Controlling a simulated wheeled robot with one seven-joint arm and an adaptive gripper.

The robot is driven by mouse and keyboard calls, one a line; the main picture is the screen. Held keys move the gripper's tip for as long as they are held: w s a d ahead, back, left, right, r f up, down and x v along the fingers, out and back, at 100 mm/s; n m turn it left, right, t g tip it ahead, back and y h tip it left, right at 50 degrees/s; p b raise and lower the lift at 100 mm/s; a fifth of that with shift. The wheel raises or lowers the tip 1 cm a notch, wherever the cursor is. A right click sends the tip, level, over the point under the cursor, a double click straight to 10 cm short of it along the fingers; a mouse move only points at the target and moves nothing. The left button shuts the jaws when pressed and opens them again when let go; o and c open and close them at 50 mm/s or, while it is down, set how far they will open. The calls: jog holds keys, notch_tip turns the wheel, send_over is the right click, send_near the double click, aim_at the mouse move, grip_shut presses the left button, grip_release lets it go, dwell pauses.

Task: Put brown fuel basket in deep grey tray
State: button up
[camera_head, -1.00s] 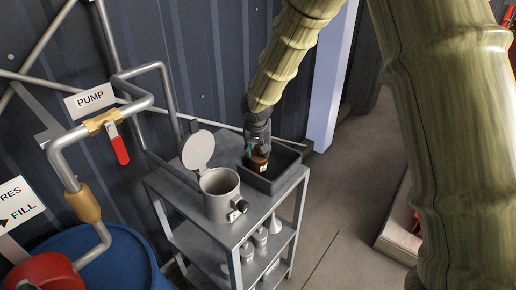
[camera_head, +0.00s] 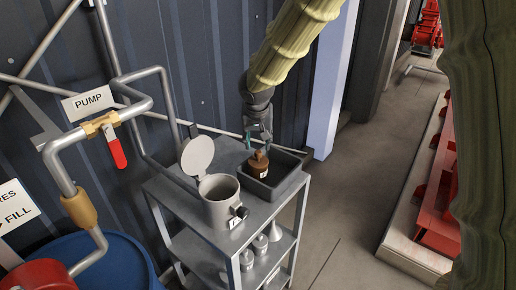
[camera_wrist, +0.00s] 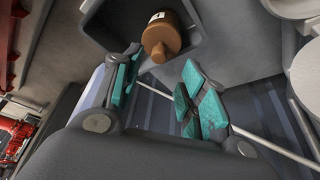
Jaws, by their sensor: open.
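The brown fuel basket (camera_head: 258,163), with a knob on top and a small white label, stands inside the deep grey tray (camera_head: 288,181), near its left side. In the wrist view the basket (camera_wrist: 163,32) sits in the tray (camera_wrist: 196,20), beyond my fingertips. My gripper (camera_head: 258,141) is above the basket and apart from it. In the wrist view my gripper (camera_wrist: 158,75) has its teal-padded fingers spread wide with nothing between them.
A grey pot (camera_head: 220,203) with its lid (camera_head: 197,155) raised stands left of the tray on the metal shelf unit (camera_head: 180,200). Smaller metal items sit on its lower shelf. A pipe with a red-handled valve (camera_head: 117,152) is at left.

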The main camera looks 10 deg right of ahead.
jog(key=shift+v, duration=1.7)
